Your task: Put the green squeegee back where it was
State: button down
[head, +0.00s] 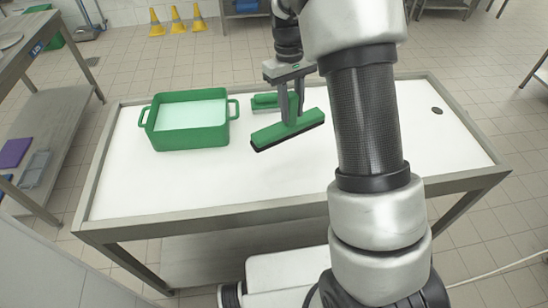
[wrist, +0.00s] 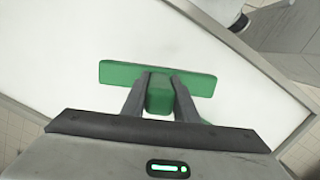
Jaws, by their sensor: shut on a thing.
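My gripper (head: 289,112) is shut on the handle of the green squeegee (head: 270,134), over the middle of the white-topped table. The squeegee's long green head with a dark lower edge hangs below the fingers, slanting up to the right. Whether it touches the table is hard to tell. In the wrist view, the squeegee (wrist: 115,73) shows as a green bar beyond my gripper (wrist: 160,88), with its handle between the two fingers. A second green piece (head: 264,99) with a grey edge shows just behind the gripper, partly hidden by it.
A green two-handled tub (head: 190,136) with pale contents stands on the table (head: 120,205) to the left. A small dark disc (head: 437,111) lies at the far right. The table's front and right are mostly clear. Yellow cones (head: 176,20) stand on the floor behind.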

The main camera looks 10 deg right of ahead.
aim_at(288, 135)
jog(key=shift+a, duration=0.2)
jog(key=shift+a+f, duration=0.15)
notch_tip(288, 135, down, 10)
jog(key=shift+w+r, duration=0.1)
jog(key=shift+r, duration=0.1)
jog(key=shift+f, duration=0.2)
jog(key=c, duration=1.4)
grip_release()
